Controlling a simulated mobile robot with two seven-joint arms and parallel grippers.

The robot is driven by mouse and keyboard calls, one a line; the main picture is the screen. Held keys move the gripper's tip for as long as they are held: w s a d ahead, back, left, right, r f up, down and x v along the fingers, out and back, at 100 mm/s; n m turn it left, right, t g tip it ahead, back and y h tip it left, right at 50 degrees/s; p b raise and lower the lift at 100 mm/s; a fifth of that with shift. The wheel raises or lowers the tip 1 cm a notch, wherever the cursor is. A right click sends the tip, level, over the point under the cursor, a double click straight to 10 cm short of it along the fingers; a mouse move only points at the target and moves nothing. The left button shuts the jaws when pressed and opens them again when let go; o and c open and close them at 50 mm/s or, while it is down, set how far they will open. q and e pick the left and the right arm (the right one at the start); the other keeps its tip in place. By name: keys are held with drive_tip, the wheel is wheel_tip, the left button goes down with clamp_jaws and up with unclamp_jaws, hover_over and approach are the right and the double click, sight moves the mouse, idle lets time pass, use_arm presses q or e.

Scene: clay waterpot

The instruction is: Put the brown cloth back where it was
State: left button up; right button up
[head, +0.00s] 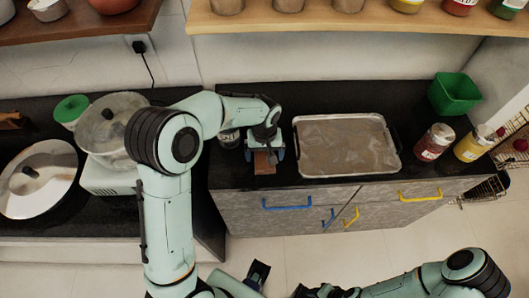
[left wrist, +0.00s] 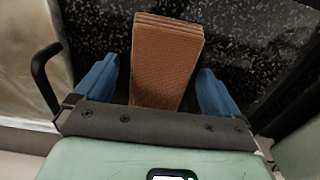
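The brown cloth (head: 264,166) is a folded, layered rectangle on the black counter, left of the metal tray. In the left wrist view the cloth (left wrist: 166,62) lies between the two blue fingers, with a gap on each side. My left gripper (head: 265,153) is open, pointing down over the cloth, one finger on either side of it. Whether the fingers are down at the cloth's height is hard to tell. My right arm (head: 440,281) is low at the bottom right; the state of its gripper is not clear at the bottom edge.
A metal tray (head: 346,172) stands close right of the cloth. A jar (head: 229,138) stands behind left. Two condiment jars (head: 434,142) and a green container (head: 454,93) are at the right. A stove with a pot (head: 111,119) is at the left. Drawers with a blue handle (head: 286,208) are below.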

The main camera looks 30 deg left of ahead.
sight(265, 154)
use_arm(q)
drive_tip(key=shift+r, duration=0.5)
wheel_tip(265, 154, up, 11)
drive_tip(key=p, duration=0.1)
drive_tip(key=shift+r, duration=0.2)
idle(0.4)
